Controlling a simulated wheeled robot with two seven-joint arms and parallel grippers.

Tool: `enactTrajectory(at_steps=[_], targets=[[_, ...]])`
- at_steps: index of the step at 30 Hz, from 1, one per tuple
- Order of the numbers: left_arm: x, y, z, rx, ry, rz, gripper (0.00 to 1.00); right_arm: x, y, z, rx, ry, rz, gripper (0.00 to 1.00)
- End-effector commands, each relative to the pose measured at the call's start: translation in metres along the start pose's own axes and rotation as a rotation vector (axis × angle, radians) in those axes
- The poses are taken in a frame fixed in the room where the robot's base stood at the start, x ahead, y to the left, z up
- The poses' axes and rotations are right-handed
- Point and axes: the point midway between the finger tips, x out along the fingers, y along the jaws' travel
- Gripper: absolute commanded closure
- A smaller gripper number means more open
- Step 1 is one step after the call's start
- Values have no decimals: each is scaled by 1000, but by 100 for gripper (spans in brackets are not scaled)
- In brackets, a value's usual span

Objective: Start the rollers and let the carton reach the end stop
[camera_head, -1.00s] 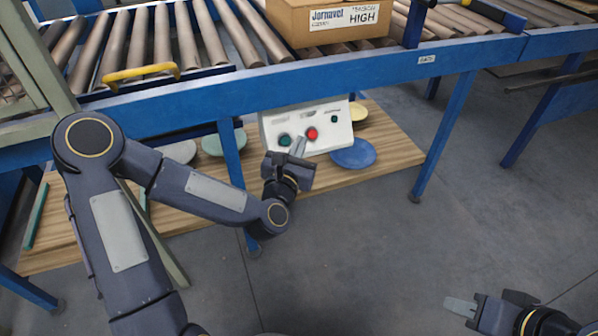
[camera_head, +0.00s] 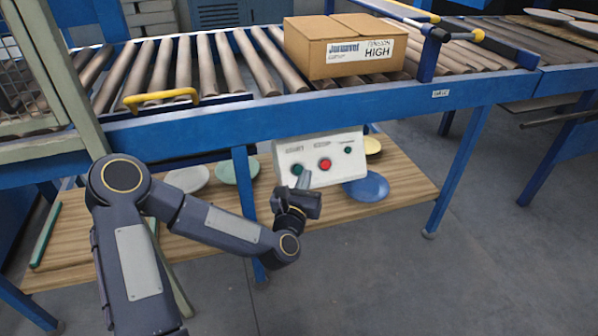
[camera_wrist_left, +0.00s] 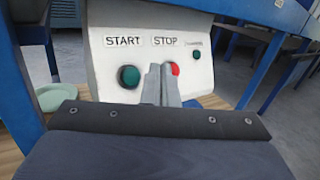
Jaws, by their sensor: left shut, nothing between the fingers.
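The white control box (camera_head: 318,160) hangs under the conveyor's front rail. Its green START button (camera_wrist_left: 129,77) and red STOP button (camera_wrist_left: 175,69) show in the left wrist view. My left gripper (camera_head: 305,180) is shut and empty in front of the box. In the left wrist view its fingertips (camera_wrist_left: 161,80) appear between the two buttons, covering the left edge of the red one; I cannot tell whether they touch the box. The brown carton (camera_head: 345,58) sits on the rollers (camera_head: 215,65), left of a blue post (camera_head: 431,55), with a small gap in the picture. My right gripper is out of view.
A blue front rail (camera_head: 300,108) and blue legs (camera_head: 250,200) frame the space around the box. Below, a wooden shelf (camera_head: 400,200) holds several plates, including a blue plate (camera_head: 366,187). A yellow handle (camera_head: 160,97) lies by the rail. Open floor lies in front.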

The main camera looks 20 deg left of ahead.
Motion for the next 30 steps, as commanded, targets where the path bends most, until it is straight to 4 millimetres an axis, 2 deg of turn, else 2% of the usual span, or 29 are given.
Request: enactTrajectory(at_steps=[4, 12, 30], targets=[[14, 11, -14, 1, -1, 1, 100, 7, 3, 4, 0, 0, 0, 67], [28, 20, -21, 1, -1, 0, 100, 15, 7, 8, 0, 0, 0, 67], [29, 21, -21, 1, 0, -1, 100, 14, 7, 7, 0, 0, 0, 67]])
